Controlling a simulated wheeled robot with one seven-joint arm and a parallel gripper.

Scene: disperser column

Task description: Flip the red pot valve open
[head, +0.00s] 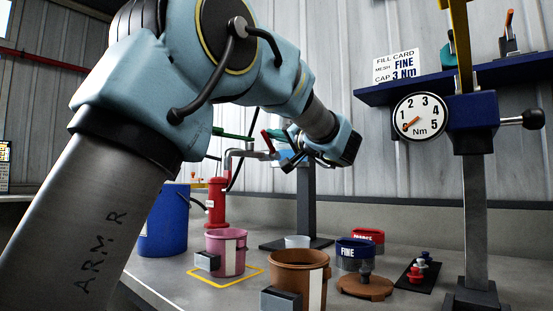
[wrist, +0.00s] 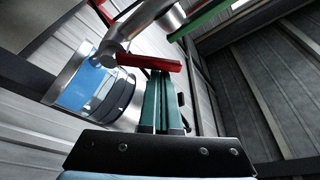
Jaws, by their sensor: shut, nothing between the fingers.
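The red valve lever (wrist: 150,62) shows in the wrist view as a red bar on a grey metal pipe (wrist: 150,22). In the head view the red lever (head: 267,141) is small, beside the pipe (head: 243,154) and left of my gripper. My gripper (wrist: 162,76) is shut and empty. Its teal fingers reach up to the right part of the red lever, with the tips overlapping its lower edge in the wrist view; I cannot tell whether they touch. In the head view my gripper (head: 284,152) points left, its tips partly hidden among the pipe parts.
A green lever (wrist: 200,20) lies right of the red one. A blue-filled clear vessel (wrist: 85,88) is close on the left. Below stand a pink pot (head: 226,240), brown pot (head: 299,264), blue drum (head: 165,232) and red cylinder (head: 216,202). A dial (head: 420,117) hangs right.

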